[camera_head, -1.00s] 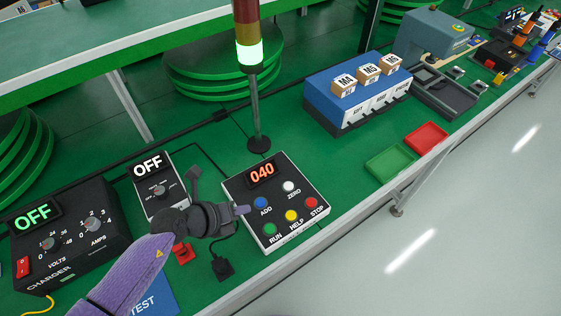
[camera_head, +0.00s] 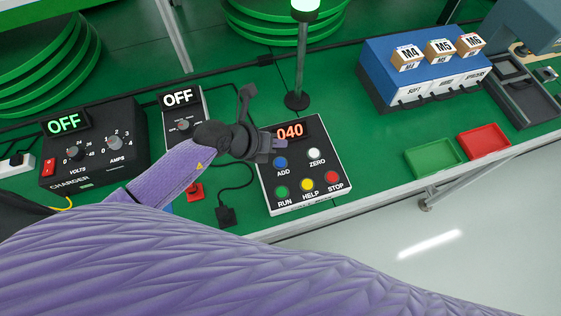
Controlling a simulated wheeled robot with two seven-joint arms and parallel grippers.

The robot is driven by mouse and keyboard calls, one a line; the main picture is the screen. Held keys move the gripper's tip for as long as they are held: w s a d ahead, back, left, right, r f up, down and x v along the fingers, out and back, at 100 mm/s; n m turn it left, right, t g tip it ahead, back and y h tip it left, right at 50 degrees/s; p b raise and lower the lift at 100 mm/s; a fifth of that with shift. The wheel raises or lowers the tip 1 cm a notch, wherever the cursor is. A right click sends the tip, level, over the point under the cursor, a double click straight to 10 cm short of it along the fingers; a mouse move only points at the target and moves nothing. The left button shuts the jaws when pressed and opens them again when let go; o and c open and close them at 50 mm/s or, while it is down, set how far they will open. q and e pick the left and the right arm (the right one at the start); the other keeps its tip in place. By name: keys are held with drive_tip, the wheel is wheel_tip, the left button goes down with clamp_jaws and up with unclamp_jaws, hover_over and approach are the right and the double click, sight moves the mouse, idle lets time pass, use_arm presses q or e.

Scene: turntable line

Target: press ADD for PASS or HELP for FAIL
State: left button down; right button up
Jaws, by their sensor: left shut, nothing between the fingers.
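A black-topped button box (camera_head: 325,160) stands on the green bench with a red display (camera_head: 290,131) reading 040. Its blue ADD button (camera_head: 280,162) is at upper left, and a white button (camera_head: 317,155) is at upper right. Below are the green RUN button (camera_head: 281,192), yellow HELP button (camera_head: 307,185) and red STOP button (camera_head: 331,177). My left gripper (camera_head: 280,144) is shut and empty, with its tip over the box's left part, between the display and ADD. I cannot tell whether it touches the box. My right gripper is not in view.
A signal lamp post (camera_head: 301,60) stands behind the box. A charger (camera_head: 95,145) and a small OFF unit (camera_head: 182,122) stand left. A blue cabinet (camera_head: 385,75) with small boxes, a green tray (camera_head: 433,158) and a red tray (camera_head: 483,142) are right.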

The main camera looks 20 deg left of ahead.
sight(278, 164)
use_arm(q)
wheel_tip(278, 164, down, 6)
drive_tip(key=b, duration=0.5)
drive_tip(key=shift+f, duration=0.15)
drive_tip(key=shift+f+b, duration=0.3)
drive_tip(key=shift+b, duration=0.05)
drive_tip(key=shift+f, duration=0.15)
idle(1.1)
drive_tip(key=shift+f, duration=0.3)
drive_tip(key=shift+f+b, duration=0.3)
drive_tip(key=shift+f, duration=0.05)
idle(0.6)
drive_tip(key=shift+r+p, duration=0.8)
drive_tip(key=shift+p, duration=0.15)
